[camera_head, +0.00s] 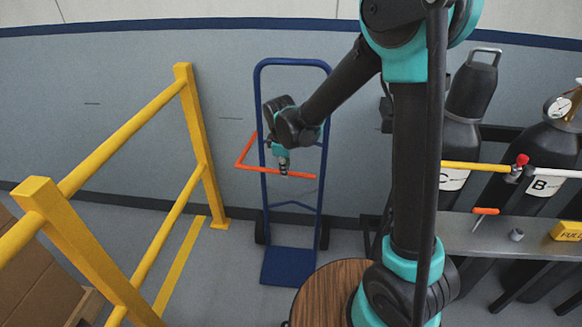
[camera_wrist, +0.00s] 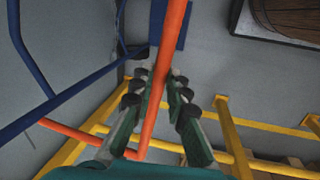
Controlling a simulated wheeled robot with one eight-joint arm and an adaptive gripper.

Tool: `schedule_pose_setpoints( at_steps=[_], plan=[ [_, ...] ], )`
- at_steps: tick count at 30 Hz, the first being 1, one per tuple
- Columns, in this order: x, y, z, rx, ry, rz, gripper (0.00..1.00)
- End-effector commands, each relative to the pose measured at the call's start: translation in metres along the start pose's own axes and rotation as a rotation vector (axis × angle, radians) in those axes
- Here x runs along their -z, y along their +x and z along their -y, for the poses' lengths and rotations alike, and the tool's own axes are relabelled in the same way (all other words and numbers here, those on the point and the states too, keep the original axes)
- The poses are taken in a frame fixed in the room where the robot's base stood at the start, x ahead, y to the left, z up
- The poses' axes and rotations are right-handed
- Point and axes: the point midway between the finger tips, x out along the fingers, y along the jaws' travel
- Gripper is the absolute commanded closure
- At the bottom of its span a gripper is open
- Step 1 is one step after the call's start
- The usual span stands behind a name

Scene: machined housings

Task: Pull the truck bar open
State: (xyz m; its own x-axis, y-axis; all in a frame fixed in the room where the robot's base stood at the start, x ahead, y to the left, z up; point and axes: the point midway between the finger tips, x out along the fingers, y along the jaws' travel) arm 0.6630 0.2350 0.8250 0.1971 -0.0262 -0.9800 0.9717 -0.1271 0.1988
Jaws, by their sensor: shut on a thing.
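The blue hand truck (camera_head: 257,100) stands upright against the grey wall in the head view. Its orange-red truck bar (camera_head: 256,171) runs across the front of the frame, with a bend at the left leading back toward the left upright. My gripper (camera_head: 283,168) comes down from above onto the bar between the bend and its right end. In the wrist view the bar (camera_wrist: 174,38) passes between the two fingers of my gripper (camera_wrist: 158,84), which is shut on it. The truck's blue tubes (camera_wrist: 62,98) show at the left there. The fingers hide part of the bar.
A yellow railing (camera_head: 202,150) stands left of the truck, with cardboard boxes (camera_head: 30,275) behind it. A round wooden top (camera_head: 322,290) is at the front centre. A grey bench (camera_head: 500,238) and dark gas cylinders (camera_head: 470,95) are at the right.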

Motion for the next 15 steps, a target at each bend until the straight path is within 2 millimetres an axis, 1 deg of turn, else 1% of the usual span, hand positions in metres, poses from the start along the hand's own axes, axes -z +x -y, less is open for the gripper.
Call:
schedule_pose_setpoints(
  at_steps=[1, 5, 8, 12, 15],
  plan=[
    [0.009, -0.001, 0.006, 0.0, 0.02, 0.005, 1.0],
    [0.034, -0.005, 0.022, -0.001, 0.115, 0.024, 1.0],
    [0.059, -0.007, 0.035, -0.001, 0.203, 0.041, 1.0],
    [0.095, -0.01, 0.049, -0.001, 0.333, 0.069, 1.0],
    [0.122, -0.011, 0.055, 0.0, 0.427, 0.087, 1.0]
  ],
)
